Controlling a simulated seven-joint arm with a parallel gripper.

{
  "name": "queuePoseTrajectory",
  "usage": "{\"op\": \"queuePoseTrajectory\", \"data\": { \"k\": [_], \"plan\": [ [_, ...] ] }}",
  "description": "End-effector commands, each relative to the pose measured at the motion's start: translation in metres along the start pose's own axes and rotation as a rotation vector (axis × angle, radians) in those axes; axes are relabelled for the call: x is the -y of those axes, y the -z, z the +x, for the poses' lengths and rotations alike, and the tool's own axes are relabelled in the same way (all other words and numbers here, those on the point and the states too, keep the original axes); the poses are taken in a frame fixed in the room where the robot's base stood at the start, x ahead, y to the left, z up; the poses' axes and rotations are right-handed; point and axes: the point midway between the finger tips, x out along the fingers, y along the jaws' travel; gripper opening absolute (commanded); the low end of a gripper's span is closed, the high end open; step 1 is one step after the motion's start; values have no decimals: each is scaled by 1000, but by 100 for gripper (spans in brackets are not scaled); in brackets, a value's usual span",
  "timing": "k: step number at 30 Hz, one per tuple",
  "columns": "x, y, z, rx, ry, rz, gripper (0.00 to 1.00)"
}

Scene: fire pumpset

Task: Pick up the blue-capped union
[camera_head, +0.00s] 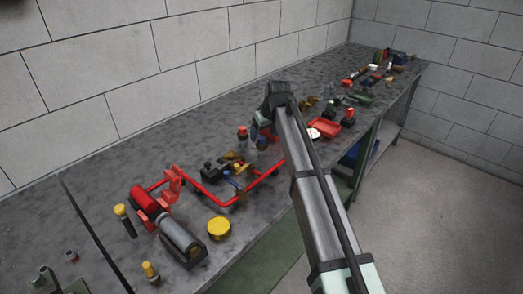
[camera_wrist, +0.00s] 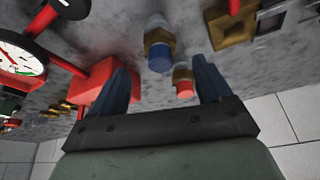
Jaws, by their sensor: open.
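The blue-capped union (camera_wrist: 160,50) stands on the bench in the wrist view, with a brass-coloured middle, a pale end and a blue cap towards me. My gripper (camera_wrist: 161,66) is open, with one finger on either side of the view. The union lies ahead between the lines of the two fingers, and neither finger visibly touches it. A similar red-capped union (camera_wrist: 183,82) is close beside it, also between the fingers and nearer the right one. In the head view my gripper (camera_head: 266,128) is low over the bench, and I cannot clearly make out the blue-capped union there.
A red block (camera_wrist: 103,85) is close by the left finger. A gauge (camera_wrist: 20,58) with red fittings is further left, and a brass fitting (camera_wrist: 232,27) is at upper right. The red pipe frame (camera_head: 237,202) and a red tray (camera_head: 324,127) are on the crowded bench.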

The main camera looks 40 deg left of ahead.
Motion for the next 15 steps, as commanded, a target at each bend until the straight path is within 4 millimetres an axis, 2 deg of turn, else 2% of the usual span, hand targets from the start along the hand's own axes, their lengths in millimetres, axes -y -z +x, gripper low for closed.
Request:
{"op": "queuePoseTrajectory", "data": {
  "k": [10, 15],
  "plan": [
    [0, -1, 40, 2, 1, 0, 78],
    [0, -2, 49, 0, 0, 0, 78]
  ]
}}
